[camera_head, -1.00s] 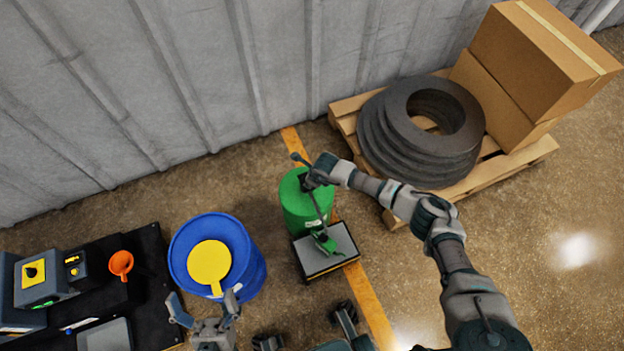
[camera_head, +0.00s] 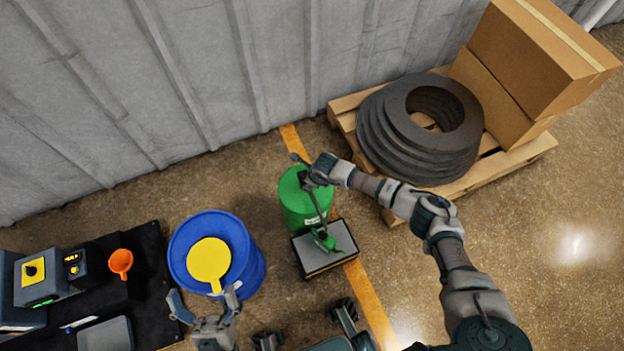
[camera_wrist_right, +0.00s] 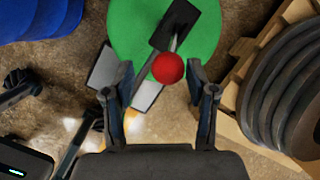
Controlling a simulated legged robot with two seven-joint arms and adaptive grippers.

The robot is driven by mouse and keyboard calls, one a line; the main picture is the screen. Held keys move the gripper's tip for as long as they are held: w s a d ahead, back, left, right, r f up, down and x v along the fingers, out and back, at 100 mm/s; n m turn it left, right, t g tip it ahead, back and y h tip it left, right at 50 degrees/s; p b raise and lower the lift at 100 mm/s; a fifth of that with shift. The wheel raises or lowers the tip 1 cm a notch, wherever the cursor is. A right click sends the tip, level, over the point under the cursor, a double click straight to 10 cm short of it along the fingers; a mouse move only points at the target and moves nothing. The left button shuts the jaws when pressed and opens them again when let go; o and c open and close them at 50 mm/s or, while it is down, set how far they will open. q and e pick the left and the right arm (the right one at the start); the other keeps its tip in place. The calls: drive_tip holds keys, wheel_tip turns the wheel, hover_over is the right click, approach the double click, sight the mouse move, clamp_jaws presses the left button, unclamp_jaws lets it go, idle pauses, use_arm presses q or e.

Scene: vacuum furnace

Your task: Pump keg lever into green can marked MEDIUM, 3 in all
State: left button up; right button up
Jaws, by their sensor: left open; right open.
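A green keg (camera_head: 296,212) stands on the floor near the wall, its top partly hidden by my right gripper (camera_head: 312,178). In the right wrist view, the keg's lever ends in a red ball knob (camera_wrist_right: 168,68). The knob shows between the tips of my open right gripper (camera_wrist_right: 162,84); contact cannot be told. A small green can (camera_head: 324,241) sits on a grey-topped platform (camera_head: 342,240) in front of the keg; no marking is readable on it. My left gripper (camera_head: 205,306) is open and empty, in front of the blue drum.
The blue drum (camera_head: 252,270) with a yellow funnel-like piece (camera_head: 208,262) stands left of the keg. A black bench (camera_head: 150,300) with control boxes and an orange funnel (camera_head: 120,262) is further left. A pallet (camera_head: 530,152) with dark rings (camera_head: 385,150) and cartons (camera_head: 535,60) lies right.

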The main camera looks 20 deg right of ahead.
drive_tip(key=v, duration=1.1)
drive_tip(key=shift+r, duration=0.3)
drive_tip(key=shift+s+d, duration=0.1)
